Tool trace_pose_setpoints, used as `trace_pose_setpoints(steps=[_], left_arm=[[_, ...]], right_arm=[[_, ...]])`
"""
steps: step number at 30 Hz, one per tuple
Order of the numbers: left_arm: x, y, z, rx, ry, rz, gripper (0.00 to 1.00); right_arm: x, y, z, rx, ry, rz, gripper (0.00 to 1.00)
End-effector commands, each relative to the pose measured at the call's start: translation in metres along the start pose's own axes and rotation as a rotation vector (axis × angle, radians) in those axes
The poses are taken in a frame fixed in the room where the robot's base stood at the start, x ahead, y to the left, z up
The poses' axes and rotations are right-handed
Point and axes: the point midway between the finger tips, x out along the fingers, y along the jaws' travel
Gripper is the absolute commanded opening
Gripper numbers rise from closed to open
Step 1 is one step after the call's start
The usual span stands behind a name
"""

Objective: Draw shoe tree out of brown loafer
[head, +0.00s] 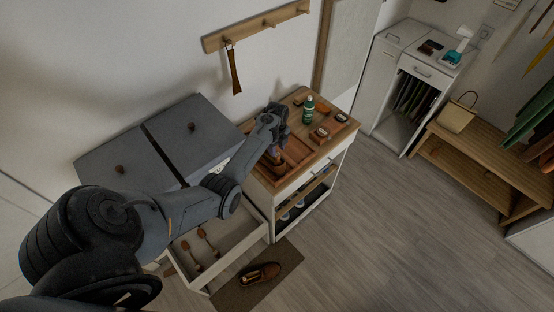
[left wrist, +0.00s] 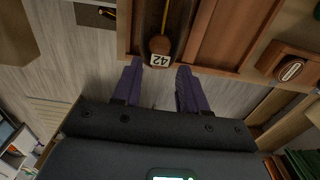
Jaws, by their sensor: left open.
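My left gripper (head: 274,150) is over the wooden tray on the cabinet top. In the left wrist view its two purple fingers (left wrist: 158,88) are apart with nothing between them. Just beyond the fingertips is a rounded wooden piece with a white "42" tag (left wrist: 160,58) and a thin rod, which looks like a shoe tree's end, at the tray's edge. My right gripper is not in view.
The wooden tray (head: 301,149) shares the cabinet top with a green bottle (head: 308,110) and brushes (head: 319,135). Grey boxes (head: 185,130) stand at the wall.

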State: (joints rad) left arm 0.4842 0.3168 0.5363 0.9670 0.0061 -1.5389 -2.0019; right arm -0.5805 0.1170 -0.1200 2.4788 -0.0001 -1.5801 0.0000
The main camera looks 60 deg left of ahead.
Motion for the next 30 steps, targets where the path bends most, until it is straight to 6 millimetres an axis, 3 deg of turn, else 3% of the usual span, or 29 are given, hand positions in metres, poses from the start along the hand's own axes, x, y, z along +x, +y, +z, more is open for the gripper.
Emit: trace_pose_setpoints(steps=[2, 9, 21, 30], left_arm=[[0.017, 0.000, 0.000, 0.000, 0.000, 0.000, 0.43], [0.034, 0.000, 0.000, 0.000, 0.000, 0.001, 0.43], [0.039, 0.000, 0.000, 0.000, -0.001, 0.000, 0.43], [0.039, 0.000, 0.000, 0.000, -0.001, 0.000, 0.21]], right_arm=[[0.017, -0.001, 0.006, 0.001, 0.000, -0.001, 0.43], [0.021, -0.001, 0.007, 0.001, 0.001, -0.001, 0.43], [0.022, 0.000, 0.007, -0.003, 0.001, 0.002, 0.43], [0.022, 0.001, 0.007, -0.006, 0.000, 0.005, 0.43]])
